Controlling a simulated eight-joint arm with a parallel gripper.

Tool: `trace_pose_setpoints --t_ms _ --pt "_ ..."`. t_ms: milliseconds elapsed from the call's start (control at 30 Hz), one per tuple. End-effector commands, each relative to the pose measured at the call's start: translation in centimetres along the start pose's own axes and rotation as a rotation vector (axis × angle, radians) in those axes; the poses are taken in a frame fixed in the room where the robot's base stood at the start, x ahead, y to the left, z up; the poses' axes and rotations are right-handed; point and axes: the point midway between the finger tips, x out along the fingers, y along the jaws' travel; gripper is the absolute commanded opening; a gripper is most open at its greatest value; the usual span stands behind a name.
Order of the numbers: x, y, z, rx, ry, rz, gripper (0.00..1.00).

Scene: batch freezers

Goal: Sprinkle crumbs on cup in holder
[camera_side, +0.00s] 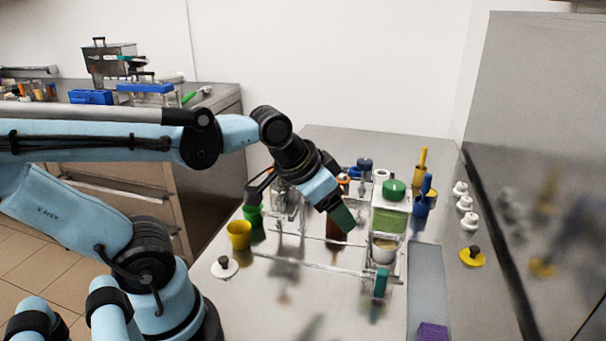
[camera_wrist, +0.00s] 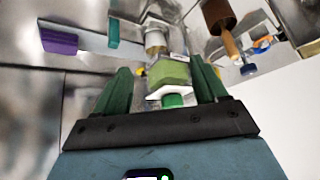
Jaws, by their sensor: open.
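My gripper (camera_side: 342,219) has green fingers and is open and empty, pointing down and right, left of a clear dispenser with a green body (camera_side: 389,220) and a round green knob (camera_side: 393,189) on top. The wrist view shows the green body (camera_wrist: 168,72) beyond and between my spread fingers (camera_wrist: 160,65), with no clear contact. A pale cup (camera_side: 383,252) sits in a holder just below the dispenser; it also shows in the wrist view (camera_wrist: 155,42). I cannot see crumbs for certain; the green body may hold them.
A teal handle (camera_side: 380,283) stands in front of the holder. A purple block (camera_side: 432,332) lies at the front right. Yellow (camera_side: 238,236) and green (camera_side: 252,217) cups stand left. Blue (camera_side: 421,205) and white-knobbed (camera_side: 465,204) items stand right. The front middle is mostly clear.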

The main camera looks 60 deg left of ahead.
Motion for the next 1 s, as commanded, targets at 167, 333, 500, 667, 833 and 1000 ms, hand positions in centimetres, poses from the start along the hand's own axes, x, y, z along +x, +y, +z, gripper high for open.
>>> trace_pose_setpoints --t_ms 167,333,500,667,833,1000 --pt "-2.0 -0.3 -5.3 0.182 -0.107 0.019 0.72" --pt "-3.3 -0.5 -9.9 0.372 -0.218 0.059 0.72" --pt "-4.0 -0.7 -14.0 0.559 -0.321 0.12 0.72" --pt "-4.1 -0.8 -16.9 0.728 -0.411 0.195 0.72" --pt "-4.0 -0.9 -18.7 0.866 -0.478 0.27 0.72" --pt "-3.9 -0.9 -19.3 0.934 -0.507 0.311 0.72"
